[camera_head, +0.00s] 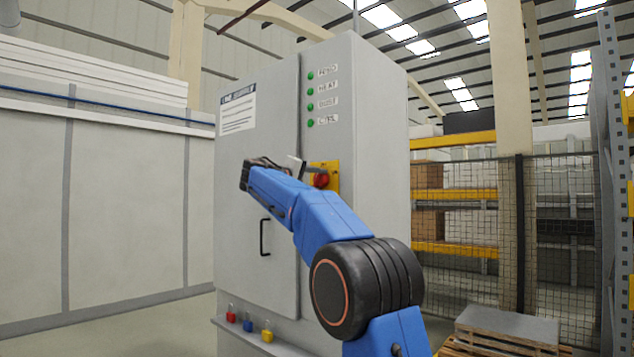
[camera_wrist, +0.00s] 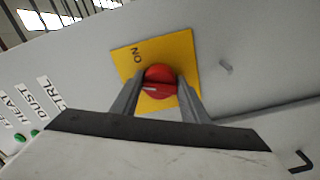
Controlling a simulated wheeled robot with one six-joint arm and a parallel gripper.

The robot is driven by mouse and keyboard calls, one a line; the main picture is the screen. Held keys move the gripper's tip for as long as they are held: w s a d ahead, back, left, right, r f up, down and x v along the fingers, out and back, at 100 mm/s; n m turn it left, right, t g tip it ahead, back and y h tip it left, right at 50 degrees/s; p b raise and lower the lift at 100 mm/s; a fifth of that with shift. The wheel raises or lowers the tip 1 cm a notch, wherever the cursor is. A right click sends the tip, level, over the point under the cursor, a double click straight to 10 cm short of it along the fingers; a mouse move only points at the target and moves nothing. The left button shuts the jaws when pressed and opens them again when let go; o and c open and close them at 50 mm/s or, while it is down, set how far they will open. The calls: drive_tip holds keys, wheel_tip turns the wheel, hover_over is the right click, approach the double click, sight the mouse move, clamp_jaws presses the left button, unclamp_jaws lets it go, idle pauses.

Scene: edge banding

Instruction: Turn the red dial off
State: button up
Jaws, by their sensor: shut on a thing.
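The red dial (camera_head: 321,180) sits on a yellow plate (camera_head: 333,172) on the front of a grey control cabinet (camera_head: 258,180). In the wrist view the red dial (camera_wrist: 160,82) shows a pale mark on its face, and the yellow plate (camera_wrist: 182,52) carries the word ON near its upper left corner. My gripper (camera_wrist: 161,95) is shut on the red dial, one finger on each side of it. In the head view my gripper (camera_head: 302,170) is at the plate's left, partly hidden by my blue arm. The lower part of the plate is hidden behind the fingers.
Several green lights (camera_head: 310,90) with labels run down the cabinet above the dial. A black door handle (camera_head: 265,237) is below left. A ledge (camera_head: 256,338) at the cabinet's foot holds red, blue and yellow padlocks. A mesh fence (camera_head: 480,230) and pallet (camera_head: 500,335) stand at right.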

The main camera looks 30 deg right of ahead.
drive_tip(key=shift+n, duration=2.3)
drive_tip(key=o, duration=1.1)
drive_tip(key=shift+c, duration=0.2)
drive_tip(key=shift+a, duration=0.15)
drive_tip(key=v, duration=1.7)
drive_tip(key=shift+s, duration=0.1)
